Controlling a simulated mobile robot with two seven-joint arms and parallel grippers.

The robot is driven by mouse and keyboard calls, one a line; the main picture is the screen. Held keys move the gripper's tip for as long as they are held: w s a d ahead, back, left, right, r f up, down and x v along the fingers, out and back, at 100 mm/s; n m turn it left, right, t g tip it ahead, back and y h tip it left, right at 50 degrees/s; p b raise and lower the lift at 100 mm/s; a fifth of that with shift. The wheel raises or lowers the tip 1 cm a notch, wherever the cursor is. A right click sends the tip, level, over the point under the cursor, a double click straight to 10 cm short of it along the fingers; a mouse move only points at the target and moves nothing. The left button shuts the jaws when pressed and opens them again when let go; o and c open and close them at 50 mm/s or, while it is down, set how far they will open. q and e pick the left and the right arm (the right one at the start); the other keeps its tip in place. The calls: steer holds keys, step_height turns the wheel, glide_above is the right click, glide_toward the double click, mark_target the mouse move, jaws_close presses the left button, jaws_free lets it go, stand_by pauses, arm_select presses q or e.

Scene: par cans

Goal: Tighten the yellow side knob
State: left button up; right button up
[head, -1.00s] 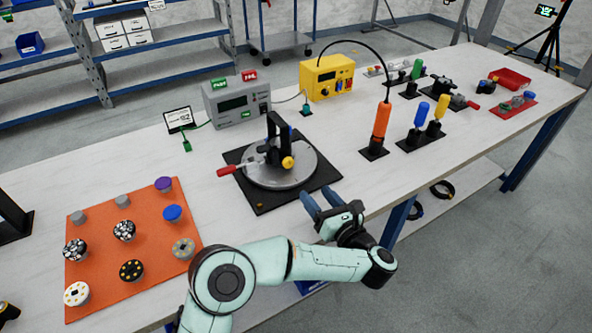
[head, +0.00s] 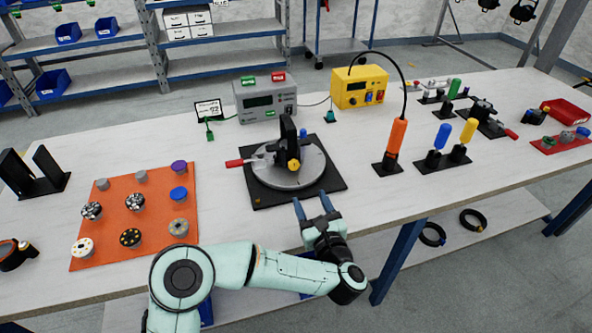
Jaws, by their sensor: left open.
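The yellow side knob (head: 294,165) sits on the right side of the black upright clamp (head: 287,140). The clamp stands on a round grey metal plate (head: 285,178) on a black square mat (head: 262,196). A red-handled lever (head: 236,163) points left from the fixture. My left gripper (head: 313,207) is open and empty, with blue fingertips at the front edge of the mat, in front of and below the knob, apart from it. My right gripper is not in view.
An orange mat (head: 155,200) with several small round parts lies to the left. A grey meter box (head: 265,100) and a yellow box (head: 361,88) stand behind. An orange-handled driver (head: 396,140) stands to the right. The bench front is fairly clear.

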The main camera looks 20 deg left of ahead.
mark_target(295, 166)
arm_select(q)
steer(key=x, duration=1.2)
steer(key=shift+w+a+b, duration=0.2)
steer(key=shift+b, duration=0.2)
steer(key=c, duration=1.1)
